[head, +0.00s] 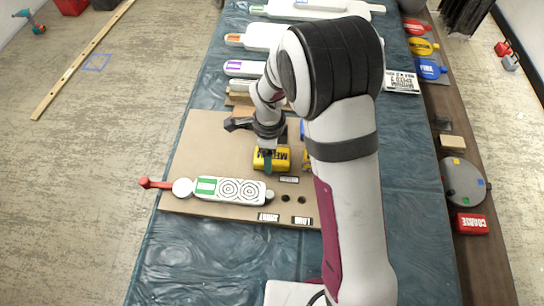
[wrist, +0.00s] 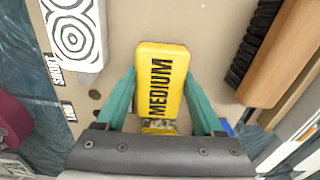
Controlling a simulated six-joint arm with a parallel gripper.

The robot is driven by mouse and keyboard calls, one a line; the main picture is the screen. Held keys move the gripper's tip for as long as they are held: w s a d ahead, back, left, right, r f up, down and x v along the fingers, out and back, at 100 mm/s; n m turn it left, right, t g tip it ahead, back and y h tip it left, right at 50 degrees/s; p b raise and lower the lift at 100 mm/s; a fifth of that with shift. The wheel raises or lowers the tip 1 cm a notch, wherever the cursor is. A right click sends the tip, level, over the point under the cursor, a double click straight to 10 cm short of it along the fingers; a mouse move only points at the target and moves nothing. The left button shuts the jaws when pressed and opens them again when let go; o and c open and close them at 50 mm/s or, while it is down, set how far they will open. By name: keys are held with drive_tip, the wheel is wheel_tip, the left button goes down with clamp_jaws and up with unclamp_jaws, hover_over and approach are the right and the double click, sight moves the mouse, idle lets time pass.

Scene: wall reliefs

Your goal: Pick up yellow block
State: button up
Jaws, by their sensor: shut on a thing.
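The yellow block (wrist: 160,68), marked MEDIUM in black, sits between the teal fingers of my gripper (wrist: 161,82) in the wrist view. The fingers are shut on its two long sides. In the head view the yellow block (head: 264,163) shows at my gripper (head: 268,158), over the tan board (head: 205,140). I cannot tell whether it touches the board. Another small yellow thing (head: 306,159) is partly hidden behind my arm.
A white relief with ringed patterns (head: 228,190) and a red-ended handle lies on the board's near side. A black-bristled brush (wrist: 275,60) is right of the block in the wrist view. Coloured blocks and a grey disc (head: 463,180) lie on the right-hand shelf.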

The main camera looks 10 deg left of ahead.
drive_tip(key=shift+c, duration=1)
drive_tip(key=shift+r, duration=0.1)
drive_tip(key=shift+r, duration=0.3)
drive_tip(key=r, duration=0.2)
drive_tip(key=d+r, duration=0.1)
drive_tip(key=r, duration=0.1)
drive_tip(key=s+d+r, duration=0.1)
drive_tip(key=d+r, duration=0.5)
drive_tip(key=d, duration=0.4)
drive_tip(key=shift+s+d, duration=0.3)
drive_tip(key=shift+s, duration=0.05)
